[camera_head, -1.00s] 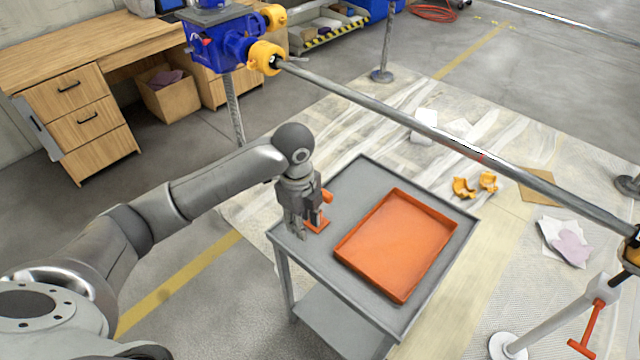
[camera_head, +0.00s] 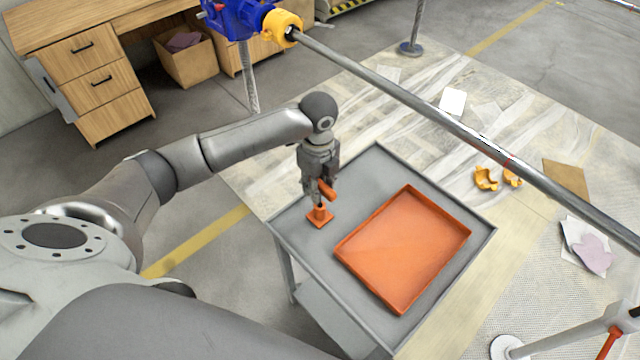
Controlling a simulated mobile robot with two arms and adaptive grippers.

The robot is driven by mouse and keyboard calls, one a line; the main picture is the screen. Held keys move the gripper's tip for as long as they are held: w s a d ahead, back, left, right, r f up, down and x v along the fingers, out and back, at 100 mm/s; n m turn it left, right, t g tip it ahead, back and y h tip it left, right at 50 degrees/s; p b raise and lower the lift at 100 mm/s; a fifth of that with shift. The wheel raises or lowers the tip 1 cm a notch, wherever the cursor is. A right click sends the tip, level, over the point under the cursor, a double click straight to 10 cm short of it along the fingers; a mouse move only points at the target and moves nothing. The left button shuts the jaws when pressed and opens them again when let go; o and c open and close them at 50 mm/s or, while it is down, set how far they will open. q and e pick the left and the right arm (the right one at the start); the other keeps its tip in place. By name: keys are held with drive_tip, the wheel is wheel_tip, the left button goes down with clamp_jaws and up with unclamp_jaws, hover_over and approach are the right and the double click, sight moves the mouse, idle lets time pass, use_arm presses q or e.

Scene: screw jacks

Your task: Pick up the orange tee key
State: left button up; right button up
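The orange tee key (camera_head: 328,190) stands upright at the left end of the grey cart, above a small square orange base (camera_head: 320,220). My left gripper (camera_head: 317,194) points down right at it, with its fingers at the key's upper part. The gripper and its fingers hide part of the key. I cannot tell whether the fingers are closed on it or only beside it. My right gripper is not in view.
An orange tray (camera_head: 405,250) fills much of the grey cart top (camera_head: 375,170). A long metal bar (camera_head: 400,97) crosses above and behind the cart from a blue and yellow clamp (camera_head: 283,27). Orange-yellow pieces (camera_head: 486,179) and papers lie on the floor sheet.

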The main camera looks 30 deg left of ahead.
use_arm(q)
wheel_tip(320, 180, down, 6)
drive_tip(key=shift+w+r+p, duration=0.15)
drive_tip(key=shift+p, duration=0.25)
drive_tip(key=shift+c, duration=0.5)
clamp_jaws()
